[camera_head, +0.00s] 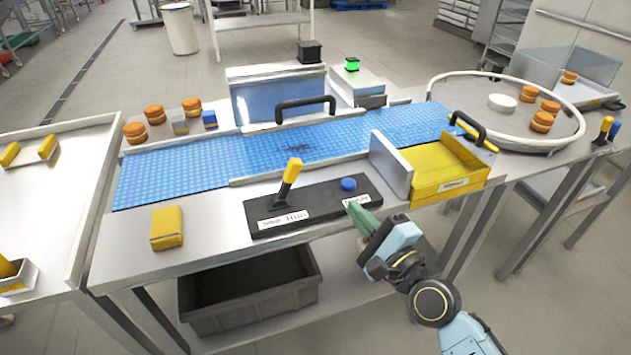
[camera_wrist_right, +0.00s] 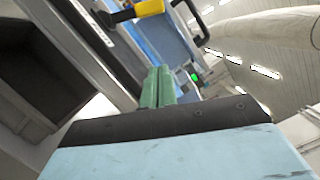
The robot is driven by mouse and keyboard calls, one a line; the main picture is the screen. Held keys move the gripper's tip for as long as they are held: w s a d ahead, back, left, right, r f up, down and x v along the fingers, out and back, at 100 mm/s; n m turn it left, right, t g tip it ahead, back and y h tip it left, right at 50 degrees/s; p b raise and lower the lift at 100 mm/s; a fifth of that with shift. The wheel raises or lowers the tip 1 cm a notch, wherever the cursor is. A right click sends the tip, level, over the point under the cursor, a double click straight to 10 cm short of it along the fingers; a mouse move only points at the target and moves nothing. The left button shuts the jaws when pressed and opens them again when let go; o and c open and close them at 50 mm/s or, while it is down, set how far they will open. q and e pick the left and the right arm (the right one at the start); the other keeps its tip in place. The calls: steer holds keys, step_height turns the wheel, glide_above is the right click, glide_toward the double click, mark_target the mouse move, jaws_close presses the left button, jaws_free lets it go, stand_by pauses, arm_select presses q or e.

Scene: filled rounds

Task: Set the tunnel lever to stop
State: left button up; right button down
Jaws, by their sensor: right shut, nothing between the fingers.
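The lever (camera_head: 291,170) has a yellow grip on a dark stem and stands on a black control panel (camera_head: 322,206). It leans to the right, toward the side of the label that reads Run; Stop is written to the left. In the right wrist view the yellow grip (camera_wrist_right: 150,8) shows at the top edge. My right gripper (camera_head: 354,207) has green fingers, shut and empty, at the front right of the panel, to the right of the lever and apart from it. Its closed fingers also show in the right wrist view (camera_wrist_right: 158,86). My left gripper is not in view.
A blue button (camera_head: 348,184) sits on the panel near my right gripper. A yellow tray (camera_head: 447,187) is to the right, a yellow block (camera_head: 167,228) to the left. The blue belt (camera_head: 190,166) and a black-handled clear cover (camera_head: 275,98) lie behind. A grey bin (camera_head: 250,305) is below.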

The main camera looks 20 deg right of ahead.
mark_target(287, 183)
steer(key=x, duration=0.9)
steer(key=shift+w, duration=0.25)
steer(key=a, duration=0.1)
steer(key=a+r+p, duration=0.1)
steer(key=a, duration=0.1)
steer(key=shift+w+r, duration=0.15)
steer(key=shift+w, duration=0.1)
steer(key=shift+a+r+p, duration=0.15)
steer(key=shift+a+p, duration=0.15)
steer(key=shift+a, duration=0.15)
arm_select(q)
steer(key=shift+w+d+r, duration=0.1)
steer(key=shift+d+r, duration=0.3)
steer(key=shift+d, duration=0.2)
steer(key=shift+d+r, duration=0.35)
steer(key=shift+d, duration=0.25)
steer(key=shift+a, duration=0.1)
